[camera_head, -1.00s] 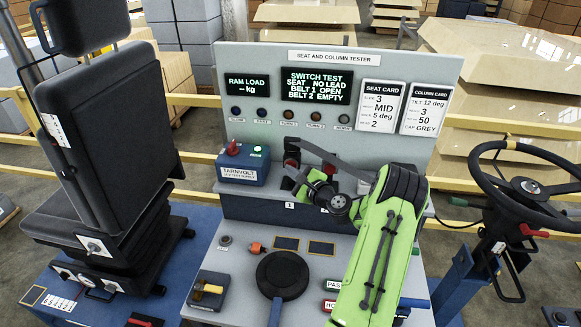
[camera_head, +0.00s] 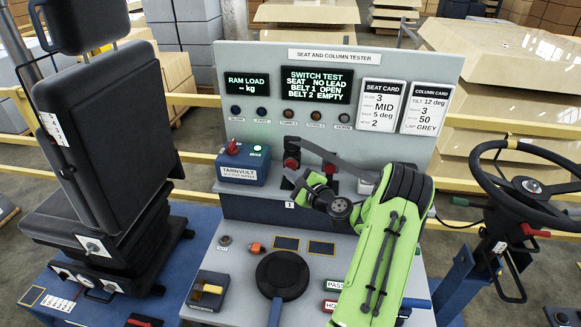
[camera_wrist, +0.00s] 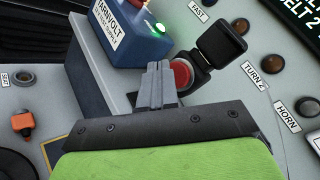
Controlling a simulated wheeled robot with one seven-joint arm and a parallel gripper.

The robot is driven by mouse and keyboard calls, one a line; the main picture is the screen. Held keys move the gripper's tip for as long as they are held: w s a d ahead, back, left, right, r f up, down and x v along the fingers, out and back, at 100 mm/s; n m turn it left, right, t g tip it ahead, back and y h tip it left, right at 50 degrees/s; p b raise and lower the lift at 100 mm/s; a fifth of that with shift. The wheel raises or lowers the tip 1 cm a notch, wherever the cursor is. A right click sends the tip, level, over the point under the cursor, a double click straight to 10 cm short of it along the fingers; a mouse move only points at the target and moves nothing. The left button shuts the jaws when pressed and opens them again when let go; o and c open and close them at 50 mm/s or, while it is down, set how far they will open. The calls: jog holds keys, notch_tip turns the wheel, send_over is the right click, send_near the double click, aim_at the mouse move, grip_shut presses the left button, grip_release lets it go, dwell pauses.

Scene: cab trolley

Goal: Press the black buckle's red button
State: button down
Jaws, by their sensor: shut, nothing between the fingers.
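The black buckle (camera_head: 291,153) stands on the tester's ledge, right of the blue supply box. Its round red button (camera_wrist: 182,74) shows in the wrist view, with a black piece (camera_wrist: 220,43) sticking up beside it. My gripper (camera_wrist: 156,68) is shut and empty. Its fingertips overlap the left edge of the red button in the wrist view; I cannot tell whether they touch it. In the head view my green arm and wrist hide much of the ledge around the buckle. The screen (camera_head: 316,85) reads BELT 1 OPEN and BELT 2 EMPTY.
The blue TARNVOLT box (camera_head: 243,163) stands close left of the buckle. A dark strap (camera_head: 335,158) runs over the ledge behind my wrist. The black seat (camera_head: 110,140) is at left, the steering wheel (camera_head: 530,185) at right. A round black paddle (camera_head: 282,275) lies in front.

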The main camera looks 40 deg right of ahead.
jog(key=shift+s+a+b, duration=0.65)
jog(key=shift+s+a, duration=0.15)
jog(key=shift+a, duration=0.25)
jog(key=shift+s+a+b, duration=0.65)
jog(key=shift+s+a, duration=0.1)
jog(key=shift+a, duration=0.25)
